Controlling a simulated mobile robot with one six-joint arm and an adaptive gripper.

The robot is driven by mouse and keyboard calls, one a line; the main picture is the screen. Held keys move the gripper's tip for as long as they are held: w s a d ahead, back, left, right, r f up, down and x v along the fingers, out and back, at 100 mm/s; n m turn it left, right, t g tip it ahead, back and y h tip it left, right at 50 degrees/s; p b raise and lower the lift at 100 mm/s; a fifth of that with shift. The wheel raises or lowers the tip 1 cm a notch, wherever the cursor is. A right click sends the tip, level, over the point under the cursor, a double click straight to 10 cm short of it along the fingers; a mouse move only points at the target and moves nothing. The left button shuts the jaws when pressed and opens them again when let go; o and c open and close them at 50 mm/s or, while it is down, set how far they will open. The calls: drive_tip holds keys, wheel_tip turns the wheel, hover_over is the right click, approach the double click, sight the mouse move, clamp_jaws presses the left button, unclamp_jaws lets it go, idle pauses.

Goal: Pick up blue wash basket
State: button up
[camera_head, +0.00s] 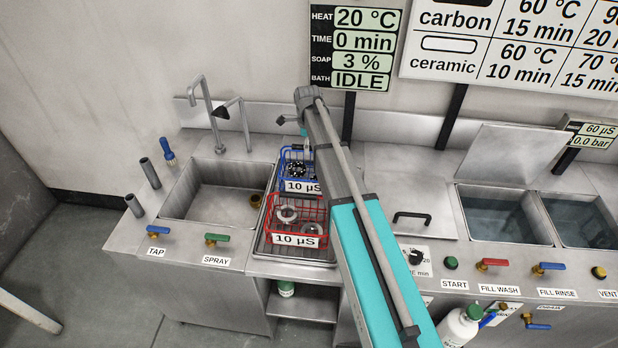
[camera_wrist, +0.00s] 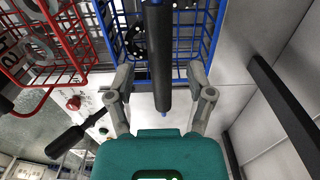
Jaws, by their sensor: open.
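The blue wash basket (camera_head: 283,178) is a wire basket with a "10 µS" label, standing at the back of the drain tray between the sink and the covered bath. It holds dark and metal ring parts. My arm hides its right side in the head view. In the wrist view the blue basket (camera_wrist: 208,45) lies beyond my fingers. My gripper (camera_wrist: 162,85) is open, with its two fingers on either side of the basket's black handle grip (camera_wrist: 161,50). Gaps show between the grip and both fingers.
A red wire basket (camera_head: 270,222) with metal rings stands directly in front of the blue one and shows at the left in the wrist view (camera_wrist: 45,45). The sink (camera_head: 215,195) with its taps is at left. A black lid handle (camera_head: 412,216) is at right.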

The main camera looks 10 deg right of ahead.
drive_tip(key=shift+f+b, duration=0.4)
drive_tip(key=shift+f, duration=0.3)
clamp_jaws()
idle(0.3)
